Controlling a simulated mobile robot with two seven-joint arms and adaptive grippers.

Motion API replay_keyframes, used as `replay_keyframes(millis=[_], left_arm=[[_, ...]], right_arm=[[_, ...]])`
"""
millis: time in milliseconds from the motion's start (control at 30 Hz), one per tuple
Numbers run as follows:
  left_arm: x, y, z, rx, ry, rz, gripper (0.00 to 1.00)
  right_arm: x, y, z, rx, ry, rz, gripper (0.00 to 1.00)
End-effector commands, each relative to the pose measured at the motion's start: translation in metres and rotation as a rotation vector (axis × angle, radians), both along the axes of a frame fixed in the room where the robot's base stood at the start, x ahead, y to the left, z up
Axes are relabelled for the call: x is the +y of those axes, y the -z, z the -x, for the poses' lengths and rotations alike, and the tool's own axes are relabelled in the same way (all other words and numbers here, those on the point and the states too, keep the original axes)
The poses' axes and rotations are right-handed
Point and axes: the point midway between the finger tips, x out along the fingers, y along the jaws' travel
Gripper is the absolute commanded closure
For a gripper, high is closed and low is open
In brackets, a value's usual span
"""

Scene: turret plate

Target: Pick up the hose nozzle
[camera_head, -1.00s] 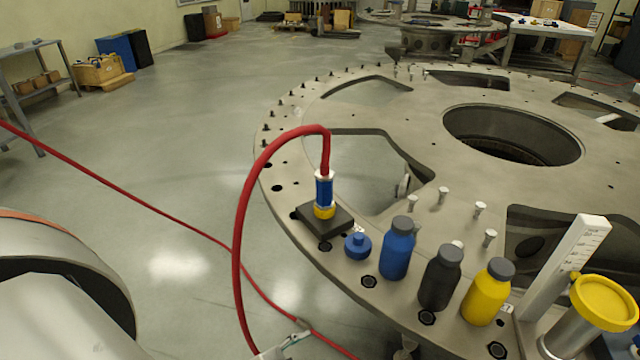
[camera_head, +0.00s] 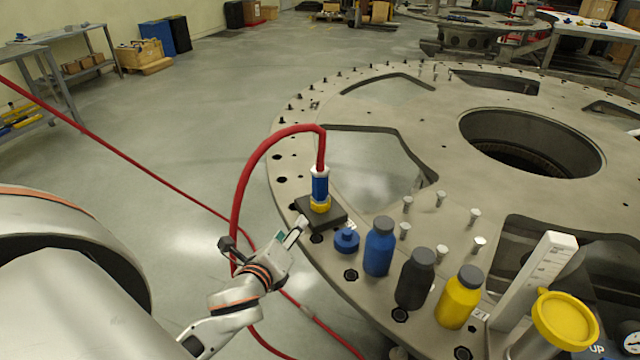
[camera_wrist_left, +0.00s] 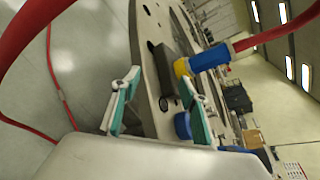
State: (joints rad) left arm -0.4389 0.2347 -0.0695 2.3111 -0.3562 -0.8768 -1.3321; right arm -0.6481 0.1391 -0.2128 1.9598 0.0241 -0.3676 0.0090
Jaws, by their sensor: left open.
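The hose nozzle (camera_head: 320,187) is a blue cylinder with a yellow collar and a white ring at the top. It stands upright on a dark square block (camera_head: 333,216) on the turret plate's rim, with a red hose (camera_head: 238,190) arching from its top. In the left wrist view the nozzle (camera_wrist_left: 209,60) lies beyond the fingers, above and right of them. My left gripper (camera_head: 298,228) is just left of and below the block, apart from the nozzle. In the wrist view its green-padded fingers (camera_wrist_left: 158,105) are spread with nothing between them. My right gripper is not shown.
A blue knobbed cap (camera_head: 346,241) sits beside the block. Blue (camera_head: 379,250), black (camera_head: 415,282) and yellow (camera_head: 459,300) bottles stand along the rim to the right. The plate (camera_head: 300,150) has large cut-outs and small pegs. The hose trails across the floor at left.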

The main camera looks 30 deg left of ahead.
Motion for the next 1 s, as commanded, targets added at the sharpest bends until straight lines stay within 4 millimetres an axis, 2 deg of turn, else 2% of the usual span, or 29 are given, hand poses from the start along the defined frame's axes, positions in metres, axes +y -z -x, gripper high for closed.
replay_keyframes(millis=[200, 400, 533, 867, 1000], left_arm=[[-0.003, -0.042, -0.033, -0.049, 0.173, -0.484, 0.56], [-0.008, -0.063, -0.046, -0.075, 0.244, -0.77, 0.56], [-0.009, -0.068, -0.053, -0.081, 0.255, -0.833, 0.56], [-0.007, -0.069, -0.085, -0.081, 0.256, -0.837, 0.56], [-0.008, -0.07, -0.105, -0.081, 0.255, -0.834, 0.56]], right_arm=[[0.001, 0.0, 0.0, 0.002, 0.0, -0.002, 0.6], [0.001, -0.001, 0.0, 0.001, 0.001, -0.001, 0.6], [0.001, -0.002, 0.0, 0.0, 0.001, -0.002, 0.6], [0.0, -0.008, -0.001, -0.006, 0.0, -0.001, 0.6], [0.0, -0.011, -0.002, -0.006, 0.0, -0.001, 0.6]])
